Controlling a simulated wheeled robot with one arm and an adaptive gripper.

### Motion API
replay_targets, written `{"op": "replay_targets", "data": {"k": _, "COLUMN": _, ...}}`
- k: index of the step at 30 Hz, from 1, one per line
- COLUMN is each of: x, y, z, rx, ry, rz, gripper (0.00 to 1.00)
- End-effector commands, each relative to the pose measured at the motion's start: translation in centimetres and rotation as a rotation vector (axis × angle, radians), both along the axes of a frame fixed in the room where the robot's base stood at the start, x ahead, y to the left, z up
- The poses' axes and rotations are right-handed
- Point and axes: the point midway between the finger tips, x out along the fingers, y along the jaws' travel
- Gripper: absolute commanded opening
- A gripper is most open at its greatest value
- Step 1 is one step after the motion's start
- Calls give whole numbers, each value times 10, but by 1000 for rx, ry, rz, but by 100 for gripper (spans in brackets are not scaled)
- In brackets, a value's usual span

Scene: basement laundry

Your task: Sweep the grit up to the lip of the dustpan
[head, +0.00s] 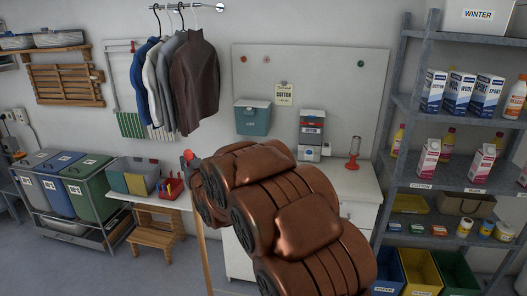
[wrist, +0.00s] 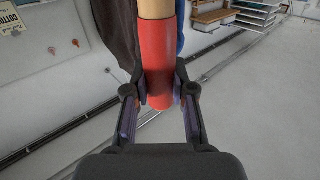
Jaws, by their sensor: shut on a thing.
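A long handle with a red grip (wrist: 158,60) and a pale wooden shaft (wrist: 155,8) stands between my fingers in the wrist view. My gripper (wrist: 160,98) is shut on the red grip, one finger on each side. In the head view a small red tip (head: 187,156) shows beside my arm. The wooden shaft (head: 201,245) runs down below it to the bottom edge of the picture. My brown arm hides the gripper there. The tool's lower end is out of view, so I cannot see its head. No grit or dustpan shows in either view.
A wooden step stool (head: 155,230) and a bench with a red caddy (head: 171,188) stand left of the shaft. Sorting bins (head: 88,185) are farther left. A white cabinet (head: 350,190) is behind my arm, shelves (head: 440,185) at right. Lower-left floor (head: 90,275) is clear.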

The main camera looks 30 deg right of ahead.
Motion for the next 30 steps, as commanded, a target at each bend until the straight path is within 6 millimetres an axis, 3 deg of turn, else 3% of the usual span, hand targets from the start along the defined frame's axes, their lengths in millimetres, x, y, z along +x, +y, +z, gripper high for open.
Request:
{"op": "replay_targets", "data": {"k": 16, "x": 7, "y": -95, "z": 32, "rx": -2, "ry": -4, "rz": 122, "gripper": 0}}
{"op": "replay_targets", "data": {"k": 23, "x": -7, "y": -149, "z": 38, "rx": -2, "ry": -6, "rz": 175, "gripper": 0}}
{"op": "replay_targets", "data": {"k": 30, "x": -35, "y": -208, "z": 32, "rx": 0, "ry": -2, "rz": 222, "gripper": 0}}
